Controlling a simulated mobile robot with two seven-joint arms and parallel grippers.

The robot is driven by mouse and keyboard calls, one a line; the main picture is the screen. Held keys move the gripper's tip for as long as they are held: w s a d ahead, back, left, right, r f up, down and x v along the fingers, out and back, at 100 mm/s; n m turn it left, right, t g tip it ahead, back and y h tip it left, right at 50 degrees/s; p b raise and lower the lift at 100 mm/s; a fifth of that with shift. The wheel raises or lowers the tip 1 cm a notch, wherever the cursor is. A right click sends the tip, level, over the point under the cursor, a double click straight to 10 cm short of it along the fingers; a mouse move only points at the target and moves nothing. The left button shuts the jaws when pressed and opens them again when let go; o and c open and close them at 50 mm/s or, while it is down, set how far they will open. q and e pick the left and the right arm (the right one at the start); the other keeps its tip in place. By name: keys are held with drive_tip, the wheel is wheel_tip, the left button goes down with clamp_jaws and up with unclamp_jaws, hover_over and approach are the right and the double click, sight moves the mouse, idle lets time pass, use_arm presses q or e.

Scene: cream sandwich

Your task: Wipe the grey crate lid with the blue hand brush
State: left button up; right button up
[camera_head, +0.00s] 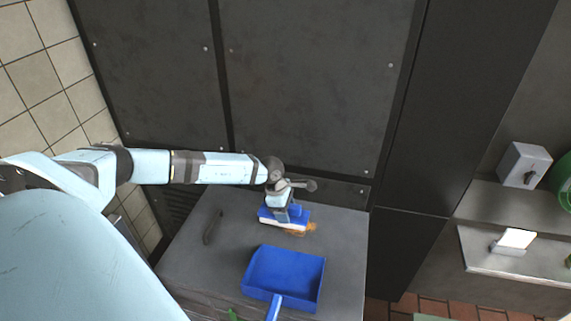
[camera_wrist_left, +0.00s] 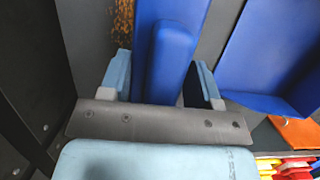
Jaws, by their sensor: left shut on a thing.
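The blue hand brush (camera_head: 267,217) is on the grey crate lid (camera_head: 343,245), near its far edge, with its pale bristle side down. My left gripper (camera_head: 284,208) is shut on the brush from above. In the left wrist view the blue handle (camera_wrist_left: 172,62) lies between the two light-blue fingers. An orange-brown stain (camera_head: 311,227) shows on the lid at the right side of the brush. It also shows in the left wrist view (camera_wrist_left: 123,28), beside the brush. The brush hides part of the lid. My right gripper is not in view.
A blue dustpan (camera_head: 286,276) lies on the lid nearer to me. A dark handle (camera_head: 212,227) is at the lid's left. A dark panelled wall (camera_head: 310,80) rises behind the lid. Shelves with a grey box (camera_head: 523,165) stand at the right.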

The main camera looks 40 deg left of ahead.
use_arm(q)
drive_tip(key=shift+f+b, duration=0.65)
drive_tip(key=shift+f, duration=0.2)
